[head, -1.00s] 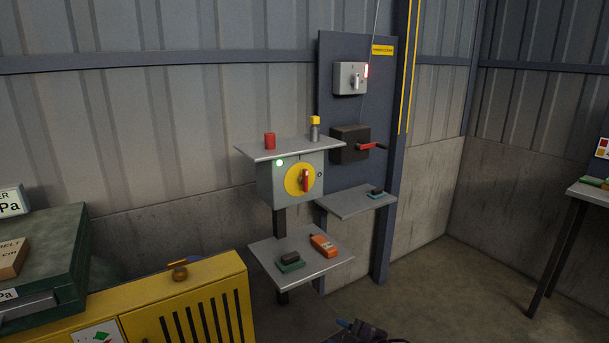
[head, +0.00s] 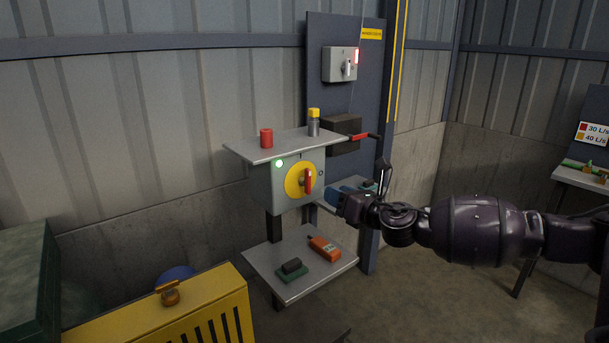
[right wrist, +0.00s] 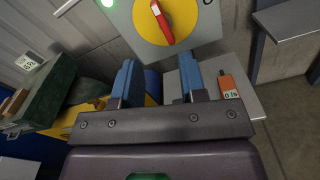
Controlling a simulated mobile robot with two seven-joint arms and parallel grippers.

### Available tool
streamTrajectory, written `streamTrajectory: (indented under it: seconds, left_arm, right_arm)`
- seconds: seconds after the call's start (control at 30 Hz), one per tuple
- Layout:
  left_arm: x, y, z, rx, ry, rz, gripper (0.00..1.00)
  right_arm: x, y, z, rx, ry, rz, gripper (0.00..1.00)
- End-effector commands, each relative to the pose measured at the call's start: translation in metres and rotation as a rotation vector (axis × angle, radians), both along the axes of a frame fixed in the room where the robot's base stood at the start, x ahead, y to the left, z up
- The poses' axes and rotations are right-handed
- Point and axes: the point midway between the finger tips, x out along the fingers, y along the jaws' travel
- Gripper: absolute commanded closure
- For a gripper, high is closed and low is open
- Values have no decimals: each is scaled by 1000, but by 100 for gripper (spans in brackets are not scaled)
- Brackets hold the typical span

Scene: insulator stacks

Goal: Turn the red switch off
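The red switch handle (head: 308,181) sits on a round yellow plate (head: 292,182) on the front of a grey box (head: 262,190). The handle stands about upright, and an O mark is to its right. A green lamp (head: 279,163) glows at the box's upper left. In the right wrist view the red handle (right wrist: 161,21) is at the top, beyond the fingertips. My right gripper (head: 338,194) is just right of the switch in the head view. Its blue fingers are spread with nothing between them in the right wrist view (right wrist: 158,70). My left gripper is not in view.
A shelf (head: 245,150) above the box holds a red cylinder (head: 266,138) and a yellow-topped one (head: 313,122). A lower shelf (head: 318,280) holds an orange device (head: 324,248). A dark box with a red crank (head: 359,137) is behind. A yellow cabinet (head: 200,305) stands front left.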

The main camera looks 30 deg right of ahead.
Motion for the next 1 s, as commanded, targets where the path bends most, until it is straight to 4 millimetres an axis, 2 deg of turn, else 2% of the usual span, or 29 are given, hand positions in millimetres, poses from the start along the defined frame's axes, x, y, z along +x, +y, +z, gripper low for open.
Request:
streamTrajectory:
  seconds: [0.2, 0.47, 0.73, 1.0]
  left_arm:
    - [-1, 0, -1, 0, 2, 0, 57]
    - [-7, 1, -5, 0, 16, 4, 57]
    - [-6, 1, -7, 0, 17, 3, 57]
    - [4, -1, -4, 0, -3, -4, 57]
  right_arm:
    - [0, -1, 3, -214, -38, -4, 62]
    - [7, -1, 3, -258, -41, -5, 62]
    - [34, 2, 2, -254, -41, -4, 62]
    - [66, 4, 2, -252, -41, -4, 62]
